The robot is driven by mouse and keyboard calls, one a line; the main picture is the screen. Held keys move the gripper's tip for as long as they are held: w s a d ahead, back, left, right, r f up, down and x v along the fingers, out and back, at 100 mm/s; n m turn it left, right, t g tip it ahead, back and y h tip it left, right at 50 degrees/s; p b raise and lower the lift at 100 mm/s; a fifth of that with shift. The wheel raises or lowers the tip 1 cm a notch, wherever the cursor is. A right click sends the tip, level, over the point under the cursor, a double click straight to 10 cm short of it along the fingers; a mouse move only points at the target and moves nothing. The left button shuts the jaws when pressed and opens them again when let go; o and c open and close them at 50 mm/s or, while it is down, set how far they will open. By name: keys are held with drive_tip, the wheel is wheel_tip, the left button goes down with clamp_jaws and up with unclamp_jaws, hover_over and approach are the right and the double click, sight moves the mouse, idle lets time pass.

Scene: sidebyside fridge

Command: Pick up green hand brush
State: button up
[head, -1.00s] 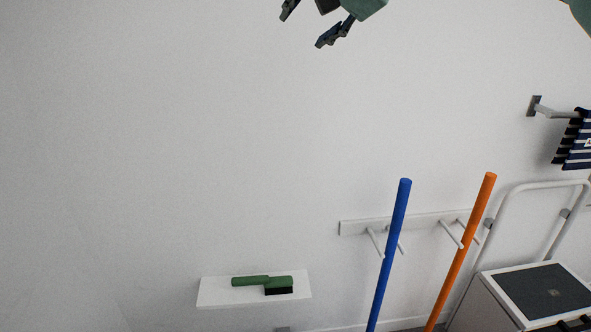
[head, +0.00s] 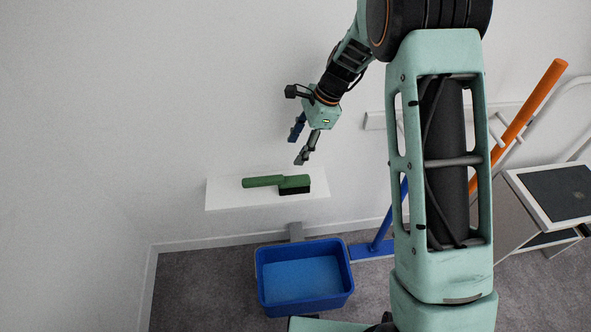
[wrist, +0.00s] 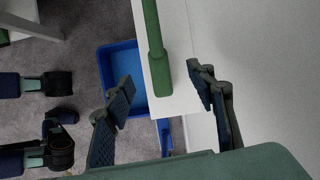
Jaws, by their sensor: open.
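The green hand brush (head: 277,182) lies on a small white wall shelf (head: 235,196), with its handle to the left and its dark bristles at the right end. My gripper (head: 299,147) is open and empty, above and slightly right of the brush, apart from it. In the wrist view the green brush (wrist: 155,47) extends down from the top edge over the white shelf (wrist: 180,70). Its lower end lies ahead of and between my open fingers (wrist: 160,100). The bristles are hard to make out in that view.
A blue bucket (head: 262,290) stands on the grey floor below the shelf. A blue broom or mop (head: 378,240) is partly hidden behind my arm. An orange pole (head: 530,102) and a step stool (head: 560,195) stand at the right. The wall is close behind the shelf.

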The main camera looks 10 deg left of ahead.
sight(283, 177)
drive_tip(key=shift+m+g, duration=0.3)
drive_tip(key=shift+m, duration=0.2)
drive_tip(key=b+x, duration=0.1)
drive_tip(key=x, duration=0.3)
drive_tip(key=b+x, duration=0.1)
drive_tip(key=x, duration=0.3)
drive_tip(key=shift+s+d+f, duration=0.1)
drive_tip(key=shift+s+f, duration=0.1)
drive_tip(key=shift+f, duration=0.25)
drive_tip(key=shift+w+b+x, duration=0.15)
drive_tip(key=shift+b+x, duration=0.25)
drive_tip(key=shift+x, duration=1)
drive_tip(key=shift+w+b+x, duration=0.15)
drive_tip(key=shift+b+x, duration=0.2)
drive_tip(key=shift+x, duration=1.05)
drive_tip(key=shift+c, duration=0.2)
clamp_jaws()
drive_tip(key=shift+r, duration=0.15)
